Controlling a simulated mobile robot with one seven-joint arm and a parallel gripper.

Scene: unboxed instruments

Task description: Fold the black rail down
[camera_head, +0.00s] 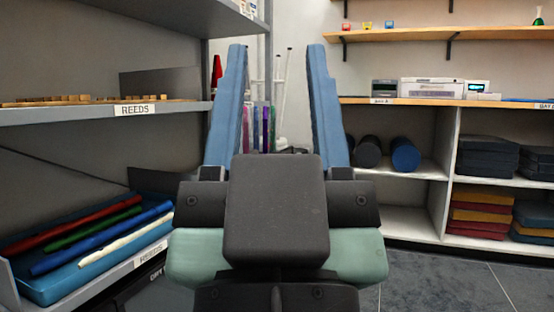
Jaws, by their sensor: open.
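My gripper (277,50) fills the middle of the head view, with two long blue fingers spread wide apart and nothing between them that it holds. Its dark body and pale green wrist part are below the fingers. I cannot pick out a black rail with certainty. A thin dark line (62,166) slants across the back of the left shelf unit below the REEDS shelf, and I cannot tell if it is a rail or a panel edge. My gripper is to the right of it, apart from it in the picture. The gripper hides part of the middle background.
The left unit has a REEDS shelf (70,114) with small wooden pieces and a blue tray (50,290) of coloured tubes below. At right, a white cabinet (446,145) holds dark and blue rolls and stacked cushions. Bare grey floor (440,285) shows at lower right.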

